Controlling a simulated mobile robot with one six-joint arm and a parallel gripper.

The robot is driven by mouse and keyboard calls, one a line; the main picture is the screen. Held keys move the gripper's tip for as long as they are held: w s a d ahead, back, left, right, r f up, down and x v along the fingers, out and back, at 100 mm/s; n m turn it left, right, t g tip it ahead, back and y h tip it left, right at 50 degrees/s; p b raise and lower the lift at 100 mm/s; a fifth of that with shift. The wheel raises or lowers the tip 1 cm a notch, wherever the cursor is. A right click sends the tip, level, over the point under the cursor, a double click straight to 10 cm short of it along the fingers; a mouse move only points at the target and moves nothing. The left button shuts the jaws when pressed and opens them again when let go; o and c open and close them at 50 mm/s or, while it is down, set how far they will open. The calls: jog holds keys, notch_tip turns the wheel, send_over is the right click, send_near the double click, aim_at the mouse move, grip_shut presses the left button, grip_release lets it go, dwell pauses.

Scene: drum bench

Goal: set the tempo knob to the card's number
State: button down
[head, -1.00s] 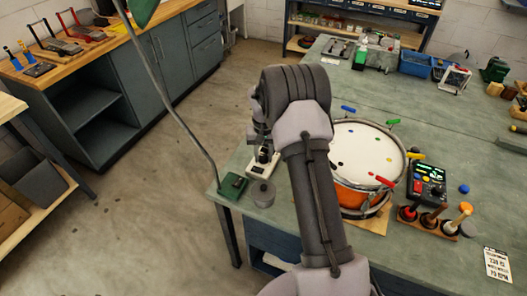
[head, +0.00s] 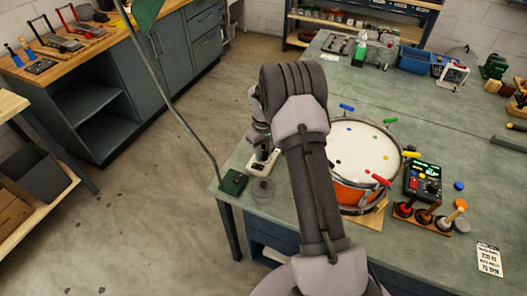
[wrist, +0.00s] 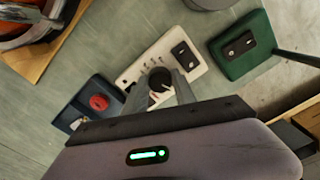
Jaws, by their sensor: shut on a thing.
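The tempo knob (wrist: 160,79) is a black round dial with a pale pointer line on a white box (wrist: 148,58) with small printed marks. My gripper (wrist: 160,88) has its two fingers on either side of the knob and is shut on it. The fingers hide part of the dial and its scale.
A dark blue box with a red button (wrist: 98,102) is left of the white box, and a green box with a switch (wrist: 240,45) is right. A grey round pot (head: 262,190) stands close by. The drum (head: 362,150) and a control box (head: 424,180) are farther right.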

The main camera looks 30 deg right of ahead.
dwell(0.4)
jog(key=c, duration=1)
grip_release()
